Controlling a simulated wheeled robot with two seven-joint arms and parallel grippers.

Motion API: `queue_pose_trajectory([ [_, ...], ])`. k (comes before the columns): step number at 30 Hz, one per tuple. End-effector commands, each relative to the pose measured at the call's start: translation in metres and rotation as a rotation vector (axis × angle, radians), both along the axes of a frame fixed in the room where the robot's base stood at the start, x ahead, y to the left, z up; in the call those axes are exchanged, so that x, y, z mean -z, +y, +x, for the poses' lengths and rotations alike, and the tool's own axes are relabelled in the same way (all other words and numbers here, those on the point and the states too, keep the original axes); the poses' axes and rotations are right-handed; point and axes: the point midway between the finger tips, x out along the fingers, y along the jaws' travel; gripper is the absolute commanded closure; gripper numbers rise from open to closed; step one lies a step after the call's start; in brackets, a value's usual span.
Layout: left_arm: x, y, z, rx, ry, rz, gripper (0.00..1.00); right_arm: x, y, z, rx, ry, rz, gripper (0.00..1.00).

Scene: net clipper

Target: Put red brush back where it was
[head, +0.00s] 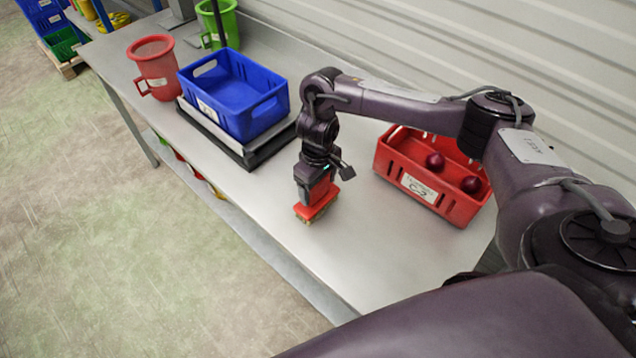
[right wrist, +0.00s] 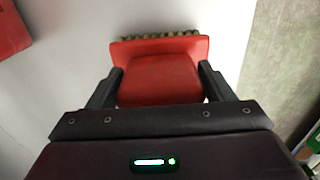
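The red brush (head: 315,211) has a red body with pale bristles on its lower side. It is at the front part of the metal table, under my right gripper (head: 318,186). In the right wrist view the brush (right wrist: 160,78) sits between the two dark fingers of my right gripper (right wrist: 158,88), which are against its sides. Its bristles face the table; I cannot tell whether they touch it. My left gripper is not in view.
A red crate (head: 448,207) with dark red onions stands right of the brush. A blue crate (head: 262,122) sits on a scale (head: 252,158) to the left. A red jug (head: 157,75) and a green jug (head: 228,25) stand farther back. The table (head: 255,212) is clear around the brush.

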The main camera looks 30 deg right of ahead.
Motion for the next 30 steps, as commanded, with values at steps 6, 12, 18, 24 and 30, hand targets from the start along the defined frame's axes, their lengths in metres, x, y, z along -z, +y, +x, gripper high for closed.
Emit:
queue_pose_trajectory([
  [6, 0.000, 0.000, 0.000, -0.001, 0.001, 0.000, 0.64, 0.000, 0.000, 0.000, 0.000, 0.000, 0.000, 0.06],
  [12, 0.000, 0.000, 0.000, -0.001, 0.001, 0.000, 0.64, -0.001, 0.000, 0.000, 0.000, 0.000, 0.000, 0.06],
  [18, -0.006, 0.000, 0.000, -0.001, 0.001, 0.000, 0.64, -0.022, 0.000, 0.002, -0.002, -0.005, 0.000, 0.06],
  [24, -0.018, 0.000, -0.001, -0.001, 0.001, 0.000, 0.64, -0.064, -0.001, 0.002, -0.002, -0.007, -0.002, 0.06],
  [30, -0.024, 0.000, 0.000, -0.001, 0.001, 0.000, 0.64, -0.099, 0.000, 0.002, -0.001, -0.005, -0.002, 0.06],
])
